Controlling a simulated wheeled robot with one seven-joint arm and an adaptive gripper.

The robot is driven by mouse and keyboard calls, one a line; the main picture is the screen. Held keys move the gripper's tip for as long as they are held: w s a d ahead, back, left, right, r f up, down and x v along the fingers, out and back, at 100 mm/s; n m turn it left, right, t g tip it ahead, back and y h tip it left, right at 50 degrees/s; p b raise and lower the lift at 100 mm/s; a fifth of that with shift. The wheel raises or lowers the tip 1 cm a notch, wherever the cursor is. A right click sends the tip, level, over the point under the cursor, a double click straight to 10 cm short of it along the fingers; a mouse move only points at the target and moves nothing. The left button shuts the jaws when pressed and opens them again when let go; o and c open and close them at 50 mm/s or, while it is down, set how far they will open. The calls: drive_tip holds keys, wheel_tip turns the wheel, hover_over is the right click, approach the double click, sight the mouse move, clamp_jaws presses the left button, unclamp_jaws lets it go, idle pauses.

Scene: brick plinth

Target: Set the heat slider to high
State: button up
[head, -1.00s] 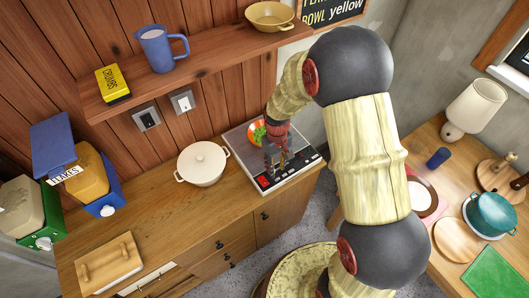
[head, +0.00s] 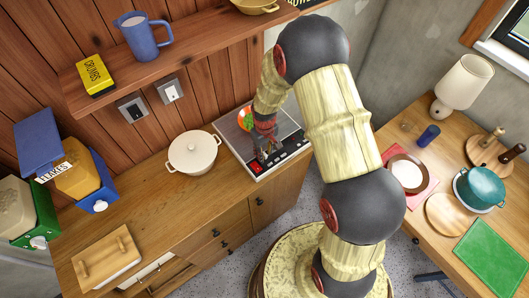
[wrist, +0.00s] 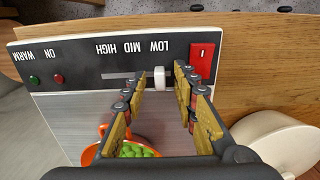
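In the wrist view the panel's lettering is upside down. The knob is at the LOW mark, with the slot running left past MID toward HIGH. My gripper (wrist: 161,76) is open, with one finger on each side of the knob. I cannot tell whether either finger touches it. In the head view my gripper (head: 266,152) reaches down over the panel of the hotplate (head: 288,128), and the knob is not clear there.
A red switch (wrist: 203,60) is right beside the right finger. Green and red lamps are at the panel's left. An orange bowl (wrist: 96,151) with green pieces stands on the plate behind the fingers. A white lidded pot (head: 193,153) stands left of the hotplate. A shelf (head: 190,52) hangs above.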

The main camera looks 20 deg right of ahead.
drive_tip(key=c, duration=0.4)
drive_tip(key=c, duration=0.3)
clamp_jaws()
